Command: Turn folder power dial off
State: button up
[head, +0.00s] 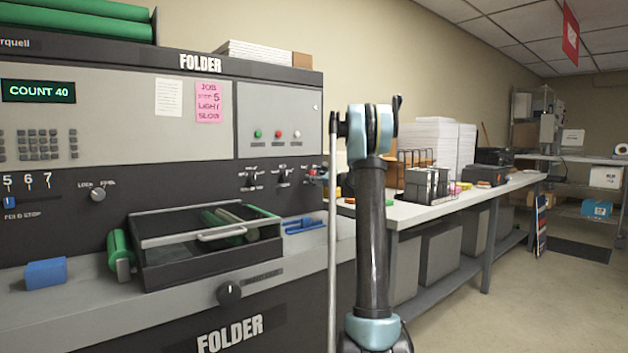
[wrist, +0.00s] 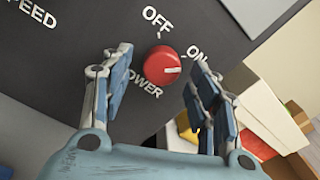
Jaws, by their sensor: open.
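The folder power dial (wrist: 162,66) is a round red knob on a dark panel in the wrist view. Its white pointer line points right, toward the ON side; the OFF label (wrist: 156,18) is above it. In the head view the red dial (head: 312,173) shows small at the folder's right edge, beside my arm, and my gripper cannot be made out clearly.
The folder's dark panel also carries a lock/level knob (head: 98,194) and switches (head: 283,178). A tray with a handle (head: 220,233) sits on its front ledge. A long bench (head: 410,212) with paper stacks (head: 430,143) stands to the right.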

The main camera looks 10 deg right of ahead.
jog(key=shift+x, duration=0.85)
jog(key=c, duration=1.1)
jog(key=shift+n, duration=0.3)
jog(key=n, duration=0.8)
jog(key=shift+n+y, duration=0.3)
jog(key=n, duration=0.4)
jog(key=shift+d+r+n, duration=0.1)
jog(key=shift+n, duration=0.2)
jog(key=shift+d+n, duration=0.1)
jog(key=shift+n, duration=2.2)
